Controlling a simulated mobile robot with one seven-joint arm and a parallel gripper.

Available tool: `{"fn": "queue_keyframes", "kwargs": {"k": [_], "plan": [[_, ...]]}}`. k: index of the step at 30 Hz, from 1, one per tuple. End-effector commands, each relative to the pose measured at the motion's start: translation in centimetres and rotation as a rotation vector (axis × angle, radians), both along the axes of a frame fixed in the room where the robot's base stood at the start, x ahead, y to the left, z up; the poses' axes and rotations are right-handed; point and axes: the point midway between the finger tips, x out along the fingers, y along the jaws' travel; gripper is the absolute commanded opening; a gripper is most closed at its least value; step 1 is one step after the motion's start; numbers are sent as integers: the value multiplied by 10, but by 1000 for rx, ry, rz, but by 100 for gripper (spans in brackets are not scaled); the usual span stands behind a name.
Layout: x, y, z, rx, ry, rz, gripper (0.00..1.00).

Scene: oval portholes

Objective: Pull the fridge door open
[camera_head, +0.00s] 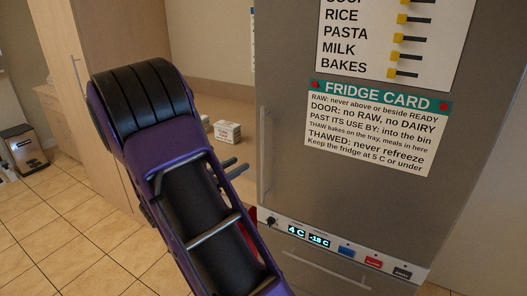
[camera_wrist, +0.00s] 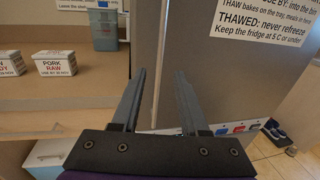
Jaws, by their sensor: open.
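The grey fridge door (camera_head: 285,120) fills the right of the head view and looks shut. Its handle (camera_head: 265,150) is a thin vertical bar along the door's left edge. My gripper (camera_head: 238,167) is open, its fingers pointing at the lower part of the handle from the left. In the wrist view the handle (camera_wrist: 163,60) runs as a pale bar between the two spread fingers of my gripper (camera_wrist: 161,82). I cannot tell how deep the handle lies between them; neither finger is seen gripping it. The door surface (camera_wrist: 200,65) shows behind the right finger.
A wooden counter (camera_wrist: 85,95) lies left of the fridge, with a box marked PORK RAW (camera_wrist: 54,63) and a grey-blue container (camera_wrist: 104,30). A control panel (camera_head: 335,245) sits below the door. A bin (camera_head: 22,148) stands far left on open tiled floor.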

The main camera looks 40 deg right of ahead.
Motion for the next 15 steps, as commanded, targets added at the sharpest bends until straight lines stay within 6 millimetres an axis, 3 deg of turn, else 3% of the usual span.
{"fn": "queue_keyframes", "kwargs": {"k": [6, 15], "plan": [[8, -50, 0, 0, -2, -6, 44], [19, -99, 0, 2, -2, -3, 44]]}}
